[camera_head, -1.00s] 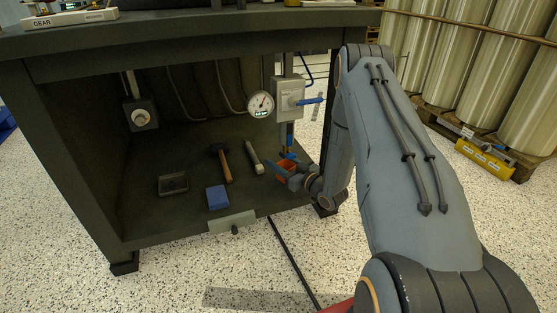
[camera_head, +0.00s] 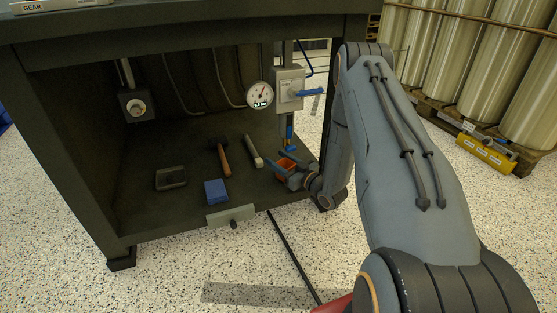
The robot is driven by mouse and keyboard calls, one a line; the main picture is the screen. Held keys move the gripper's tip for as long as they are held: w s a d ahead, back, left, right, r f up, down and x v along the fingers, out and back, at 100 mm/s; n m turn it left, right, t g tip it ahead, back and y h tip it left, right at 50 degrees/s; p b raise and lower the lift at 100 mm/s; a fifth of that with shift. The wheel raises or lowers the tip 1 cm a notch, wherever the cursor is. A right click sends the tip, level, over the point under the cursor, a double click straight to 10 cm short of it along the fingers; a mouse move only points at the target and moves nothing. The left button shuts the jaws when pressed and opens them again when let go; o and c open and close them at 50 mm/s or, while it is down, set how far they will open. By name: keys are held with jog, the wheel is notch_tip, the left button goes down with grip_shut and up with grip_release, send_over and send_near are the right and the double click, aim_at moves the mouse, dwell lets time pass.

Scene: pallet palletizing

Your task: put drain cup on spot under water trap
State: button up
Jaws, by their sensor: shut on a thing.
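My gripper (camera_head: 284,166) is at the right of the cabinet's lower shelf, its blue fingers shut on an orange drain cup (camera_head: 288,165). The gripper and wrist partly hide the cup, and I cannot tell whether it touches the shelf. The water trap (camera_head: 290,129), a narrow vertical part with blue on it, hangs below the grey valve box with the blue handle. The cup is just below the trap in the picture. The spot under the trap is not clearly visible.
On the shelf (camera_head: 150,215) lie a hammer (camera_head: 224,160), a light-handled tool (camera_head: 253,151), a blue block (camera_head: 216,191) and a dark tray (camera_head: 171,178). A pressure gauge (camera_head: 260,95) hangs left of the grey valve box (camera_head: 290,88). The cabinet's right leg stands close to my wrist.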

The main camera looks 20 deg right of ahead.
jog(key=shift+f, duration=0.3)
jog(key=o, duration=1.2)
